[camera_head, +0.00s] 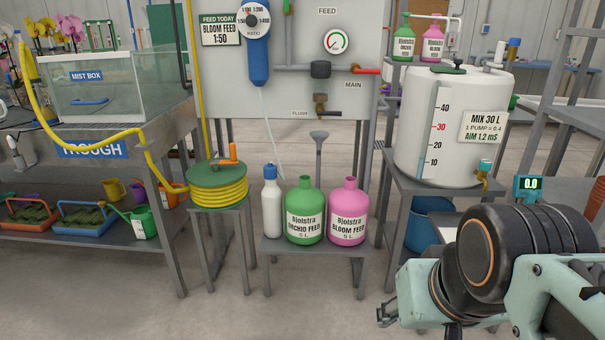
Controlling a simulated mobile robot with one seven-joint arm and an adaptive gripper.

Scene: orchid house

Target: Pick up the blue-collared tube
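A thin pale tube (270,128) hangs from the bottom of a blue dosing unit (257,58) on the feed board. It slants down to the right, and its lower end is between a white bottle with a blue cap (271,203) and a green orchid feed jug (305,212). I cannot make out a blue collar on it. My gripper (385,313) is at the lower right, low over the floor, well apart from the tube. Only a small part of its fingers shows, so its opening is unclear.
A pink bloom feed jug (348,212) shares the low stand (313,247) with the green jug. A yellow hose reel (218,185) stands to the left. A white mix tank (450,125) stands right, behind my arm. The floor in front is clear.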

